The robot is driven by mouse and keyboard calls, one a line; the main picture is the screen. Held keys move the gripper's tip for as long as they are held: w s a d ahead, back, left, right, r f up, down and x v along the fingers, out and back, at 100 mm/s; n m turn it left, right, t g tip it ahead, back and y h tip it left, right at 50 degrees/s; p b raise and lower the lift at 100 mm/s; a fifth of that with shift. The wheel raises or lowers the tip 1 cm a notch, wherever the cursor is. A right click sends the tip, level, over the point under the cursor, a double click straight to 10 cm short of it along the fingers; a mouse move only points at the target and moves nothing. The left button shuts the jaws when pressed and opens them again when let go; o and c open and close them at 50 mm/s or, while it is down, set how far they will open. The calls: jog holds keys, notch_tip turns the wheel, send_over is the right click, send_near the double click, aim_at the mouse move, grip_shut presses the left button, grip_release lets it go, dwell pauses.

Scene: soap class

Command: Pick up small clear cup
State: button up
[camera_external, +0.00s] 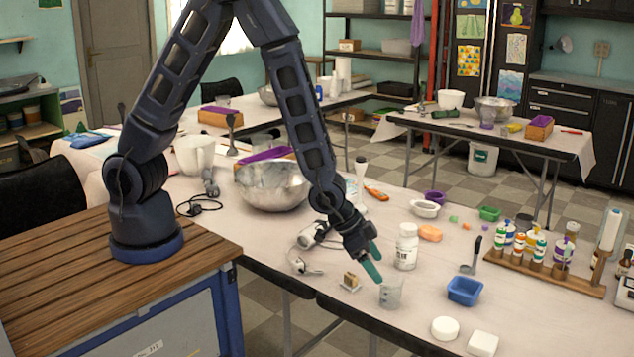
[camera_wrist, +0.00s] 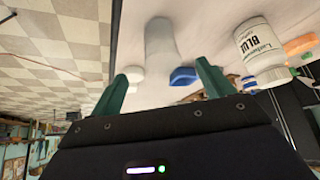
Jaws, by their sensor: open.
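The small clear cup (camera_external: 391,293) stands upright near the table's front edge. It looks greyish and translucent with faint markings. In the wrist view the cup (camera_wrist: 160,38) appears beyond the fingertips, between the two green fingers and nearer the left one. My gripper (camera_external: 374,262) is just above and to the left of the cup, angled downward. In the wrist view my gripper (camera_wrist: 162,70) has its fingers wide apart, with nothing held between them. The cup appears clear of both fingers.
A white bottle (camera_external: 407,246) stands close behind the gripper; it shows right of the fingers in the wrist view (camera_wrist: 262,48). A blue tray (camera_external: 464,290) is right of the cup. A small brown-topped block (camera_external: 350,282) is left. White soaps (camera_external: 445,328) lie front right.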

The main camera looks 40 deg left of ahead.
aim_at(395, 291)
jog(key=shift+x, duration=5.15)
jog(key=shift+w+r, duration=0.1)
jog(key=shift+w, duration=0.05)
jog(key=shift+c, duration=0.2)
jog(key=c, duration=1)
